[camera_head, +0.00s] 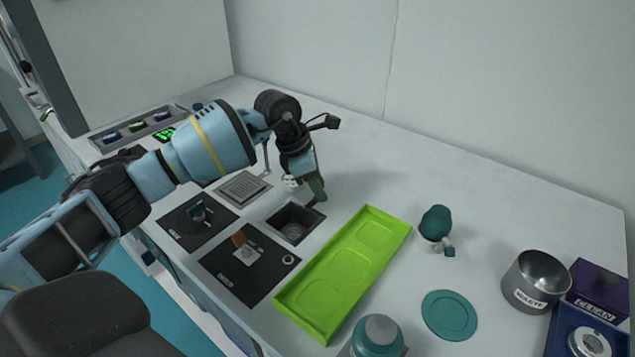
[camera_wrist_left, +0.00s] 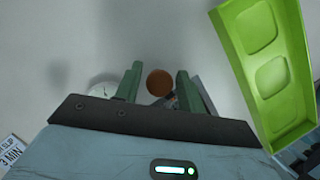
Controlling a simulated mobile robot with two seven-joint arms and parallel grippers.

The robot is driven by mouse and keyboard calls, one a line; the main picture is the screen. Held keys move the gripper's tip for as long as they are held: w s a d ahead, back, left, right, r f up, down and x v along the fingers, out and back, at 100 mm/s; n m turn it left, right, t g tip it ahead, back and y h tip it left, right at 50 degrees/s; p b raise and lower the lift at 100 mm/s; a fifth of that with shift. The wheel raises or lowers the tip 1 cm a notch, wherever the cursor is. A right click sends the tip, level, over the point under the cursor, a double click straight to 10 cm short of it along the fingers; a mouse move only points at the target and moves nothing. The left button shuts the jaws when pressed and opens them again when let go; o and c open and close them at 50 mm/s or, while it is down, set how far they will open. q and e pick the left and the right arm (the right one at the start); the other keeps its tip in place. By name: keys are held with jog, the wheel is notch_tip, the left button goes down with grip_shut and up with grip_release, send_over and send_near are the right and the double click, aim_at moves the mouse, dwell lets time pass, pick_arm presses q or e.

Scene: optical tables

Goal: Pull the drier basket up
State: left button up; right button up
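My left gripper (camera_head: 318,190) points down over the bench beside a square dark well (camera_head: 293,224). In the left wrist view its two green fingers (camera_wrist_left: 157,82) are apart. A round brown knob (camera_wrist_left: 160,83) shows between them, with a gap on each side. A grey metal part, partly hidden by the right finger, shows below the knob. I cannot tell for sure whether the knob belongs to the drier basket. The knob is hidden in the head view. My right gripper is not in view.
A lime green tray (camera_head: 345,275) lies close to the right of the well. A metal grate (camera_head: 243,188) and black panels (camera_head: 197,221) lie left of it. A teal bottle (camera_head: 436,224), teal disc (camera_head: 449,315) and waste pot (camera_head: 537,281) stand farther right. A wall closes the back.

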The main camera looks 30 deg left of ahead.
pick_arm(q)
grip_shut()
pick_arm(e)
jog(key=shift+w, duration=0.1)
pick_arm(q)
jog(key=shift+r, duration=0.1)
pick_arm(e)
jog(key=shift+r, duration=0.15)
pick_arm(q)
notch_tip(320, 180, up, 7)
jog(key=p, duration=0.3)
jog(key=shift+w, duration=0.1)
jog(key=shift+f, duration=0.2)
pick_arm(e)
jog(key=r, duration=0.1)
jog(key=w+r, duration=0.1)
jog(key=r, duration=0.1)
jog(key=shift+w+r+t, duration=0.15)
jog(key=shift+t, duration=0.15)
pick_arm(q)
grip_release()
jog(key=shift+o, duration=1.2)
jog(key=shift+f, duration=0.1)
